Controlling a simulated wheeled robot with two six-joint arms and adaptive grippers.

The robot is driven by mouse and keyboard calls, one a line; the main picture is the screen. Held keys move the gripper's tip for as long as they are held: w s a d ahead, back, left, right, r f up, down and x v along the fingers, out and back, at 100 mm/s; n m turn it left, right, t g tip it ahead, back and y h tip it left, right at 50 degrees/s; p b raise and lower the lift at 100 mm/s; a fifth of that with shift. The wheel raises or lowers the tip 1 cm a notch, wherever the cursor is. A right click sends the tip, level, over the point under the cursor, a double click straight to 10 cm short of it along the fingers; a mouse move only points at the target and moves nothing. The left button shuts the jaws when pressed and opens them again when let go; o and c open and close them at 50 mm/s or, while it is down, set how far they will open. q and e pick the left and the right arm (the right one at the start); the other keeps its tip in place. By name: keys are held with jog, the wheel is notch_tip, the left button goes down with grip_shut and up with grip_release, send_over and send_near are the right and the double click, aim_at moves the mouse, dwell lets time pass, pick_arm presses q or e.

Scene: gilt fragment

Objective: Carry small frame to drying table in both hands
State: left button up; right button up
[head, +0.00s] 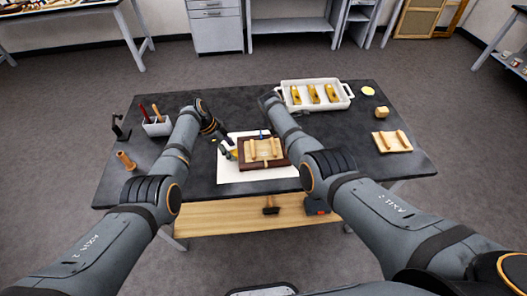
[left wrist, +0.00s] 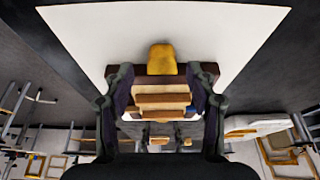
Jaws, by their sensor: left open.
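A small dark brown frame (head: 243,164) with pale wooden bars lies on a white sheet (head: 232,176) on the dark worktable. My left gripper (head: 226,143) is open at the frame's left side. In the left wrist view, my left gripper's fingers (left wrist: 160,97) stand apart, with the frame (left wrist: 209,70) and its bars seen between and beyond them; I cannot tell whether they touch it. I cannot tell which other table is the drying table.
A white tray (head: 287,101) with several yellow pieces stands at the back right. A pale board with two bars (head: 392,142) lies at the right. A tool holder (head: 157,129) stands at the left. Other tables stand along the far side.

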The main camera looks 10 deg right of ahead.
pick_arm(q)
jog(key=shift+d+f, duration=0.15)
jog(key=shift+f, duration=0.25)
pick_arm(e)
jog(key=shift+d+f, duration=0.15)
jog(key=shift+f, duration=0.15)
pick_arm(q)
jog(key=shift+w+d+f, duration=0.1)
jog(key=shift+w+f, duration=0.15)
jog(key=shift+f, duration=0.35)
pick_arm(e)
jog(key=shift+w+d+f, duration=0.1)
jog(key=shift+w+f, duration=0.15)
jog(key=shift+f, duration=0.35)
pick_arm(q)
jog(key=shift+s+r, duration=0.1)
pick_arm(e)
jog(key=shift+s, duration=0.1)
pick_arm(q)
jog(key=shift+c, duration=0.6)
pick_arm(e)
jog(key=shift+r, duration=0.1)
jog(key=shift+c, duration=0.6)
pick_arm(q)
grip_shut()
pick_arm(e)
grip_shut()
